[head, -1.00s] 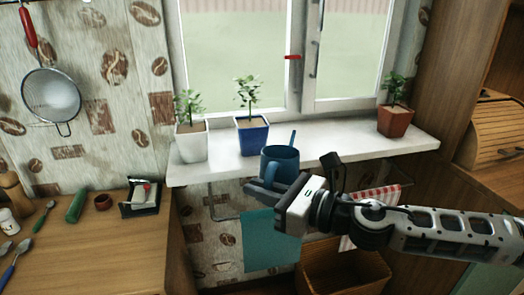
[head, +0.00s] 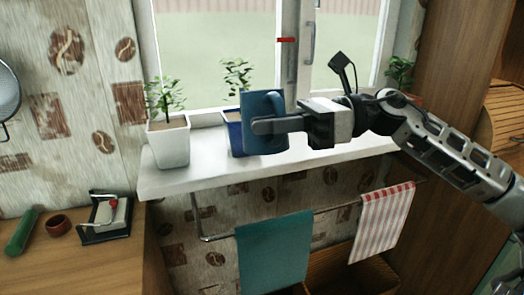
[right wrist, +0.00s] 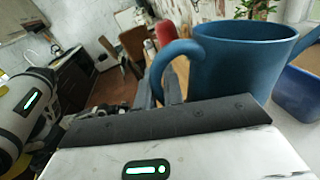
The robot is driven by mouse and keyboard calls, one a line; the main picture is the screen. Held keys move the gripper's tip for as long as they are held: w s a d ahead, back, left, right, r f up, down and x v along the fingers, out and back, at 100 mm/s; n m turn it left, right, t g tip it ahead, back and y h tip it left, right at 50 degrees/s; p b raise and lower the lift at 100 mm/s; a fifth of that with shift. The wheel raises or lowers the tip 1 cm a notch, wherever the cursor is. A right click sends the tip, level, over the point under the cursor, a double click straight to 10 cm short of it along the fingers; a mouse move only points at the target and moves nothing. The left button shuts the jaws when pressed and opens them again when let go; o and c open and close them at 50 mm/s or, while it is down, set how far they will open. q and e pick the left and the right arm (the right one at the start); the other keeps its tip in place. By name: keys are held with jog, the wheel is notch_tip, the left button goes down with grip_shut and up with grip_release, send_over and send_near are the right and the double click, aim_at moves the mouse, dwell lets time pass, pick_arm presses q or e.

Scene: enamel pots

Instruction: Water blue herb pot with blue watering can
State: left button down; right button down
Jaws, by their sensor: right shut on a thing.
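The blue watering can (head: 264,142) is in my right gripper (head: 257,126), above the sill and in front of the blue herb pot (head: 235,141). In the right wrist view the can (right wrist: 238,62) fills the upper right, with its curved handle at the jaws (right wrist: 168,85). The right gripper is shut on the can. The can hides much of the blue pot; its green plant (head: 237,73) shows above. A blue pot edge (right wrist: 296,92) shows right of the can in the wrist view. My left gripper is not in view.
A white potted plant (head: 168,143) stands left on the white sill (head: 200,176). Another plant (head: 399,72) is at the far right, partly behind my arm. A teal towel (head: 272,252) and a striped towel (head: 382,222) hang below. The window is close behind.

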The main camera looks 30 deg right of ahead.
notch_tip(320, 180, down, 2)
jog(key=shift+s+f+b, duration=0.1)
jog(key=shift+s+b, duration=0.05)
jog(key=shift+b, duration=0.6)
pick_arm(q)
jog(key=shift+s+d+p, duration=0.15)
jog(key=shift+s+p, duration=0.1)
jog(key=shift+p, duration=0.1)
pick_arm(e)
jog(key=shift+r, duration=0.25)
pick_arm(q)
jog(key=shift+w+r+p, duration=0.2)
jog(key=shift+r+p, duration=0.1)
jog(key=shift+p, duration=0.4)
pick_arm(e)
jog(key=shift+r+m, duration=0.3)
jog(key=shift+r, duration=0.05)
pick_arm(q)
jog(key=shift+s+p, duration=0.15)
jog(key=shift+p, duration=0.3)
pick_arm(e)
jog(key=shift+r, duration=0.2)
pick_arm(q)
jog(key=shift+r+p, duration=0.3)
jog(key=shift+p, duration=0.25)
pick_arm(e)
jog(key=shift+w+r+m, duration=0.2)
jog(key=shift+r+m, duration=0.1)
